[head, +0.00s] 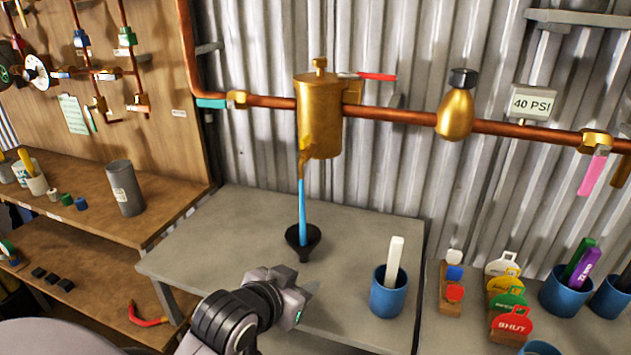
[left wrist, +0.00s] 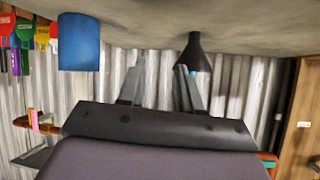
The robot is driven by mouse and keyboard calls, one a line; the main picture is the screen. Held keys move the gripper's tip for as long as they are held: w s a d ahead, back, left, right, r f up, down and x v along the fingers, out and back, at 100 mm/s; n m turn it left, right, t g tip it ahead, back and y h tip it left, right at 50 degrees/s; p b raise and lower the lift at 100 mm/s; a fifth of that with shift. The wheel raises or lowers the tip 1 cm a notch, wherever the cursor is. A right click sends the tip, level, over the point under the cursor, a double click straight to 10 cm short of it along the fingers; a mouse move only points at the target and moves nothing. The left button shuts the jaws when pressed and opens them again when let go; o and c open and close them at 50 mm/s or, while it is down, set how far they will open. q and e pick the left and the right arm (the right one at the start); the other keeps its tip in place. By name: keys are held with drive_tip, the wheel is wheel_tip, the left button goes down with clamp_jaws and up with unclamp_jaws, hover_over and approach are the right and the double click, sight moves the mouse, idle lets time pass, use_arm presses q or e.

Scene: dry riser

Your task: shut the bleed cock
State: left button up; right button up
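A brass vessel (head: 319,118) sits in the copper pipe run on the corrugated wall. A red lever (head: 370,76) extends level to the right at its upper right; I take it for the bleed cock's handle, but the label is not readable. A blue stream (head: 302,212) runs from the vessel's lower spout into a black funnel (head: 303,240) on the bench. My left gripper (head: 303,291) is low over the bench, in front of the funnel and well below the lever. In the left wrist view its fingers (left wrist: 160,82) are apart, with nothing between them. My right gripper is not in view.
A blue cup (head: 389,292) holding a white bar stands right of the gripper. Coloured tags (head: 510,290) and more blue cups are further right. A brass bulb (head: 455,112), a 40 PSI sign (head: 533,104) and a pink lever (head: 593,174) are along the pipe. The bench's left part is clear.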

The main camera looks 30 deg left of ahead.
use_arm(q)
drive_tip(key=w+a+r+n+t+y, duration=0.1)
drive_tip(key=w+a+r+t, duration=0.25)
drive_tip(key=r, duration=0.65)
drive_tip(key=n+t+y, duration=0.2)
approach(301, 142)
drive_tip(key=d+x, duration=0.1)
drive_tip(key=x, duration=0.2)
drive_tip(key=shift+a+p+x, duration=0.25)
drive_tip(key=shift+x, duration=1.5)
drive_tip(key=shift+a+p+x, duration=0.2)
drive_tip(key=shift+p+x, duration=0.05)
drive_tip(key=shift+x, duration=1.45)
drive_tip(key=shift+s, duration=0.1)
clamp_jaws()
